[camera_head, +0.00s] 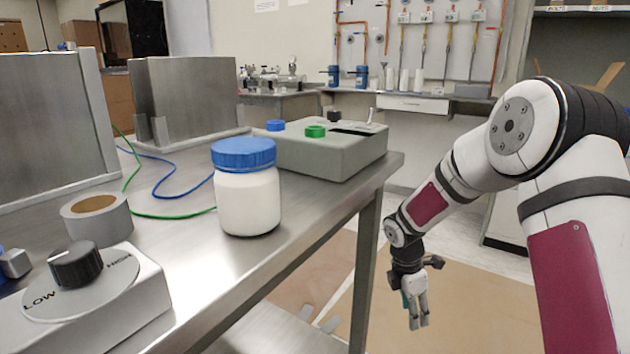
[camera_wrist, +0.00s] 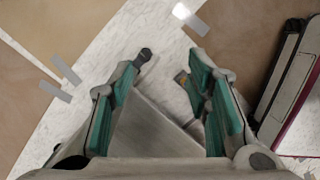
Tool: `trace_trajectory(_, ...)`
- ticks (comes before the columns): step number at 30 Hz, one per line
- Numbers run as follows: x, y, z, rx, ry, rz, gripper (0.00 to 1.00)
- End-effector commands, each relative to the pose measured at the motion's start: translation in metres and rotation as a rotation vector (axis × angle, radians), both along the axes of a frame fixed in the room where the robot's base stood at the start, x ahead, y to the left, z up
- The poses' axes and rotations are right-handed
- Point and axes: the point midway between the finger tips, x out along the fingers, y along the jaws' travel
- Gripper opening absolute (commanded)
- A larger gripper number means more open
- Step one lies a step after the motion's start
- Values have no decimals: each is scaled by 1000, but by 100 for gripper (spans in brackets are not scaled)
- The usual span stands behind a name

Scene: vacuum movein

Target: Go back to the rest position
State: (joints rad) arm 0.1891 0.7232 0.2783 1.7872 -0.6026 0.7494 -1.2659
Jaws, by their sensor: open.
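My gripper (camera_head: 418,318) hangs pointing down beside the right edge of the steel bench, below the bench top and apart from it. In the wrist view my gripper (camera_wrist: 165,68) is open, with green pads on both fingers and nothing between them. My arm is bent at the elbow on the right side of the head view.
The steel bench (camera_head: 305,222) holds a white jar with a blue lid (camera_head: 247,200), a grey box with blue and green knobs (camera_head: 335,155), a tape roll (camera_head: 97,217) and a dial unit (camera_head: 85,300). A bench leg (camera_head: 366,270) stands left of my gripper. Floor right of it is clear.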

Motion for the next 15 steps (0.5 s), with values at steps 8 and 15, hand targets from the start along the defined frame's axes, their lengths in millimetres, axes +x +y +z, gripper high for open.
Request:
trace_trajectory(8,-51,-8,102,-57,-76,-307,44)
trace_trajectory(15,-111,-10,170,-73,-143,-582,44)
